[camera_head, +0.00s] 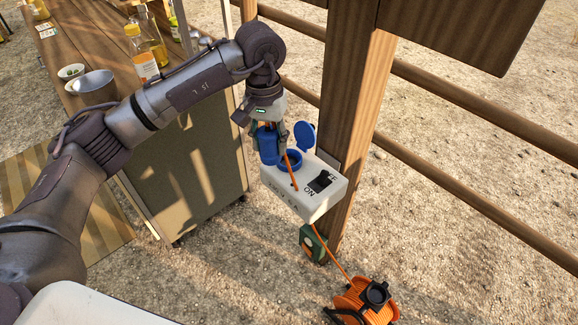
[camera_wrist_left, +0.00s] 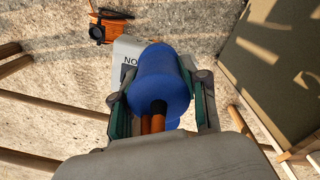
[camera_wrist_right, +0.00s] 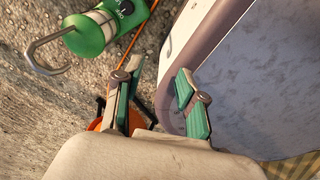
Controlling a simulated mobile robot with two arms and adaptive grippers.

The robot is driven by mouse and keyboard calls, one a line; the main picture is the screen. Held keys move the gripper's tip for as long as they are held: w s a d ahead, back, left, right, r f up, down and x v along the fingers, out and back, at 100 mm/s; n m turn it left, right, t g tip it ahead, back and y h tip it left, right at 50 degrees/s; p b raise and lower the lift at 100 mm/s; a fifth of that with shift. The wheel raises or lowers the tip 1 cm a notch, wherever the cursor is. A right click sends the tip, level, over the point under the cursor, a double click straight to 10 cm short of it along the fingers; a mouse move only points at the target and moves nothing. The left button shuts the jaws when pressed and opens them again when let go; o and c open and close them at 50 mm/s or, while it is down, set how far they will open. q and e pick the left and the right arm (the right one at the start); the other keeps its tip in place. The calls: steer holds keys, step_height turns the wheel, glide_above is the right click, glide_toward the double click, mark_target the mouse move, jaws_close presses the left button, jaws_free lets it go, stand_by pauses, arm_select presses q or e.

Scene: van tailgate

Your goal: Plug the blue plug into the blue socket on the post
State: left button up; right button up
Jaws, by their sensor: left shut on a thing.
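The blue plug (camera_head: 267,147) hangs from my left gripper (camera_head: 269,138), which is shut on it. The plug fills the middle of the left wrist view (camera_wrist_left: 160,78), between both fingers, with an orange cable at its near end. The blue socket (camera_head: 289,161) is on top of a white box (camera_head: 303,204) on the post. Its blue lid (camera_head: 304,135) stands open. In the head view the plug appears at the socket's left, apart from its ring; the exact gap is hard to tell. My right gripper (camera_wrist_right: 157,75) is open and empty, outside the head view.
The wooden post (camera_head: 352,110) carries the box, which has a black switch (camera_head: 320,181). A green lantern (camera_wrist_right: 92,32) and an orange cable reel (camera_head: 366,300) are below. A wooden counter (camera_head: 52,62) with bottles and bowls stands left. Fence rails (camera_head: 470,177) run right.

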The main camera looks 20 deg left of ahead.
arm_select(q)
steer(key=shift+w+d+f+b, duration=0.15)
steer(key=shift+w+f+b, duration=1)
steer(key=shift+w+f, duration=0.55)
steer(key=shift+w+d+f+b, duration=0.15)
steer(key=shift+w+f+b, duration=1.15)
steer(key=shift+w, duration=0.65)
steer(key=shift+w+d+f+b, duration=0.15)
steer(key=shift+w+f+b, duration=0.9)
steer(key=shift+w+f, duration=0.65)
steer(key=shift+w, duration=0.45)
arm_select(e)
steer(key=w+a, duration=0.2)
steer(key=w, duration=0.9)
steer(key=shift+w+t, duration=0.25)
steer(key=shift+t, duration=0.15)
steer(key=shift+s, duration=0.1)
steer(key=shift+s+f, duration=0.2)
steer(key=shift+s, duration=0.2)
steer(key=shift+w, duration=0.2)
